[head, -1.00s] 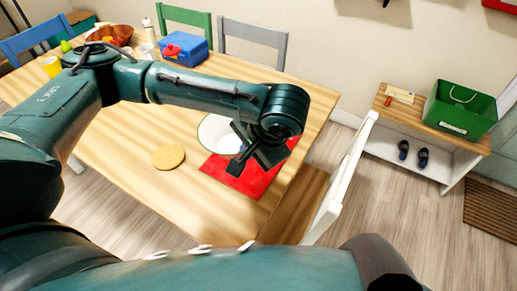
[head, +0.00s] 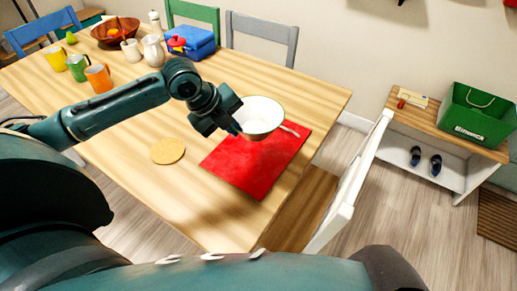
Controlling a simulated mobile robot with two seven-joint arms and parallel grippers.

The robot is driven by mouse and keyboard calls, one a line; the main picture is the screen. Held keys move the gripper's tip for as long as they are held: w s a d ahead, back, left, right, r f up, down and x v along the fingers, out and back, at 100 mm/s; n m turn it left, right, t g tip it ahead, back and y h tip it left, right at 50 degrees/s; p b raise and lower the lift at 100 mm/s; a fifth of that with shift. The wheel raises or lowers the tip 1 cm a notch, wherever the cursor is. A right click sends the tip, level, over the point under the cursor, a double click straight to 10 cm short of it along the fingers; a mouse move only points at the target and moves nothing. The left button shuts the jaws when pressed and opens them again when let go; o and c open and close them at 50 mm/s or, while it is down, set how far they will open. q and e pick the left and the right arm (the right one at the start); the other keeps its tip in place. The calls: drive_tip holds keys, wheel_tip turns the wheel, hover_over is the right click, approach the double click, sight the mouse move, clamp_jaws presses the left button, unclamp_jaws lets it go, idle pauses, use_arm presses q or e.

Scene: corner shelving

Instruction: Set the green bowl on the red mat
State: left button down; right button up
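The bowl (head: 262,112) is pale inside with a thin dark rim and a faintly greenish outside. It is at the far left part of the red mat (head: 245,170), overlapping the mat's back edge in the picture. Whether it touches the mat or hangs just above it, I cannot tell. My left gripper (head: 236,129) is at the bowl's left rim and looks shut on it; the fingertips are small and dark. My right gripper is out of view.
A utensil (head: 291,131) lies at the mat's back edge, right of the bowl. A round cork coaster (head: 168,151) lies left of the mat. Mugs, including an orange one (head: 98,78), a white pitcher (head: 153,50) and a blue box (head: 192,45) stand farther back. The mat's front is clear.

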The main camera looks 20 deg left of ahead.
use_arm(q)
drive_tip(key=a+m, duration=0.1)
drive_tip(key=a, duration=0.1)
approach(239, 158)
drive_tip(key=shift+m+h, duration=0.3)
drive_tip(key=x, duration=0.5)
drive_tip(key=shift+w+a+b, duration=0.15)
drive_tip(key=shift+a+b, duration=0.15)
drive_tip(key=shift+b, duration=0.05)
drive_tip(key=c, duration=1.6)
unclamp_jaws()
drive_tip(key=shift+f, duration=0.1)
drive_tip(key=shift+c, duration=0.2)
drive_tip(key=v, duration=1.2)
drive_tip(key=shift+p, duration=0.35)
